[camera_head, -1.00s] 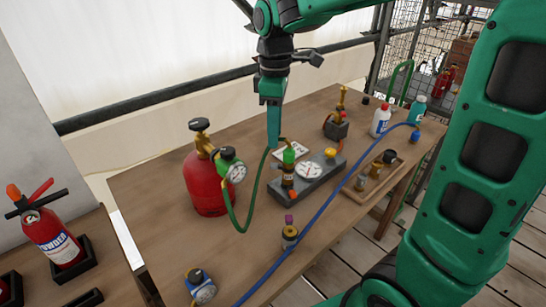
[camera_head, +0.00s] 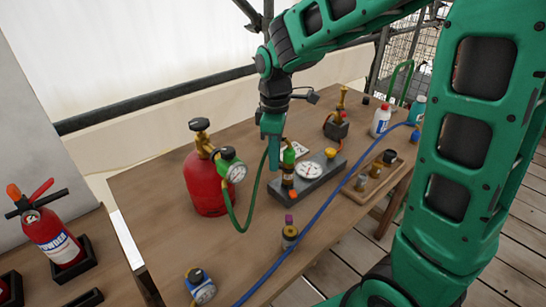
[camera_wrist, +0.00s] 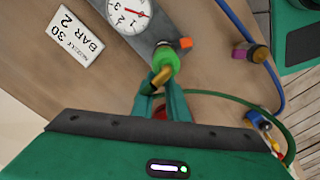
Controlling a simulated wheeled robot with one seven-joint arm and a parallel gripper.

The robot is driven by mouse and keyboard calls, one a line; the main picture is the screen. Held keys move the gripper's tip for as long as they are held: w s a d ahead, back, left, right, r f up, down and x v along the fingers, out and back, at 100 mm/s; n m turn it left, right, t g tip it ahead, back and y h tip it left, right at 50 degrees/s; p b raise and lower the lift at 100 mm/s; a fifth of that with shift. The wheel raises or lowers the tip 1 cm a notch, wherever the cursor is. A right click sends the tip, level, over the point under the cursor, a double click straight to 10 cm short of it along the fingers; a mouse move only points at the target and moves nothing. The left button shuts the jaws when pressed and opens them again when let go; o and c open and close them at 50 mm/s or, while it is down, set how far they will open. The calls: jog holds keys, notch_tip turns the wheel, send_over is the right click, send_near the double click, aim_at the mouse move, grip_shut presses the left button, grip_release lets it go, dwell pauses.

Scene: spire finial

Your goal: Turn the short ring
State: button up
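The fitting stands on the left end of a grey block (camera_head: 313,184) with a white dial (camera_head: 309,170). It has a green collar (camera_head: 289,156), with orange and dark bands lower down. I cannot tell which band is the short ring. In the wrist view the green collar (camera_wrist: 166,58) has a brass end (camera_wrist: 161,77) pointing toward my gripper. My gripper (camera_head: 272,165) points down just left of the fitting. In the wrist view its fingers (camera_wrist: 161,98) are apart, with the brass end near their tips. Contact cannot be made out.
A red gas cylinder (camera_head: 206,184) with a gauge stands left, and a green hose (camera_head: 252,205) loops from it. A blue hose (camera_head: 322,210) crosses the table. A number card (camera_wrist: 72,37) lies beside the block. A small purple-topped part (camera_head: 289,233) stands in front.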

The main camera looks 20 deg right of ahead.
grip_shut()
jog(key=m, duration=0.1)
jog(key=w+m, duration=0.1)
jog(key=m, duration=0.1)
jog(key=shift+d, duration=0.35)
jog(key=m, duration=0.2)
jog(key=d+m, duration=0.1)
jog(key=m, duration=0.1)
jog(key=shift+w, duration=0.3)
jog(key=m, duration=0.1)
jog(key=d+m, duration=0.1)
jog(key=m, duration=0.1)
jog(key=shift+w+m, duration=0.15)
jog(key=shift+m, duration=0.15)
jog(key=shift+d+m, duration=0.35)
jog(key=shift+m, duration=0.65)
jog(key=shift+d+m, duration=0.3)
jog(key=shift+m, duration=0.7)
jog(key=shift+r, duration=0.1)
